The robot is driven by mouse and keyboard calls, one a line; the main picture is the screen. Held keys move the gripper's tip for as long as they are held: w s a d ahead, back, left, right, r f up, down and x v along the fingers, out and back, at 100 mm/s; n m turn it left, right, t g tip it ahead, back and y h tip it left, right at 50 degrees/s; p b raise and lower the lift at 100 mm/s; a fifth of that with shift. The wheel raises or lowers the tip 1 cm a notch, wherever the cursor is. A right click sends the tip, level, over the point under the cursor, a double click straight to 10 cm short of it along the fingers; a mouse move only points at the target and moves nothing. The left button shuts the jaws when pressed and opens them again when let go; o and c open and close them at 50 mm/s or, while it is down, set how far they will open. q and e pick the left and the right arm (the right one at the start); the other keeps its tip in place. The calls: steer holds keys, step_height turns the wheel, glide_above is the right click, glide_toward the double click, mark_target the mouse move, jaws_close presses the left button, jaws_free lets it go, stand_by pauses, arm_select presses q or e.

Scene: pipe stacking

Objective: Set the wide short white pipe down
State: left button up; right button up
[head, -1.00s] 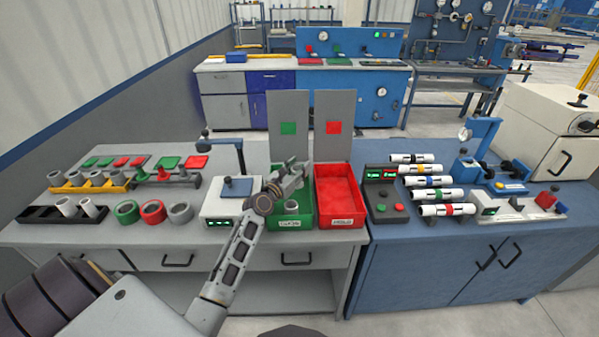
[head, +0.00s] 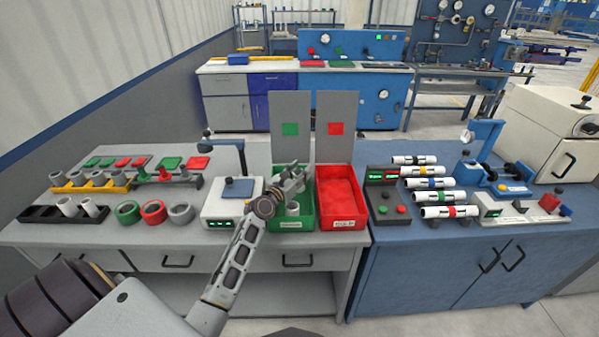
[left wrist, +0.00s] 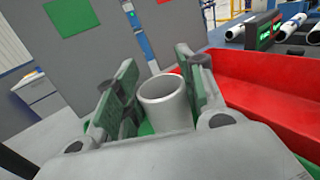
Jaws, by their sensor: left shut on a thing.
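The wide short white pipe (left wrist: 165,101) is upright between the two fingers of my left gripper in the left wrist view. That gripper (head: 296,178) is shut on it, over the green bin (head: 291,224) in the head view. A pale round shape (head: 293,208) shows inside the bin below the gripper; I cannot tell if it is the same pipe. The pipe's lower end is hidden in the wrist view. My right gripper is not in view.
A red bin (head: 343,224), which looks empty, stands right of the green one. Upright grey panels (head: 291,108) rise behind both bins. A white box with a display (head: 218,208) is close on the left. Several pipes and rings lie further left.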

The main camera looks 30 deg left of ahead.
arm_select(q)
steer(key=shift+f, duration=0.1)
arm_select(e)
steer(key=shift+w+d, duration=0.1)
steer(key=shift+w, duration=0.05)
arm_select(q)
steer(key=o, duration=0.8)
steer(key=shift+c, duration=0.2)
steer(key=shift+o, duration=1.4)
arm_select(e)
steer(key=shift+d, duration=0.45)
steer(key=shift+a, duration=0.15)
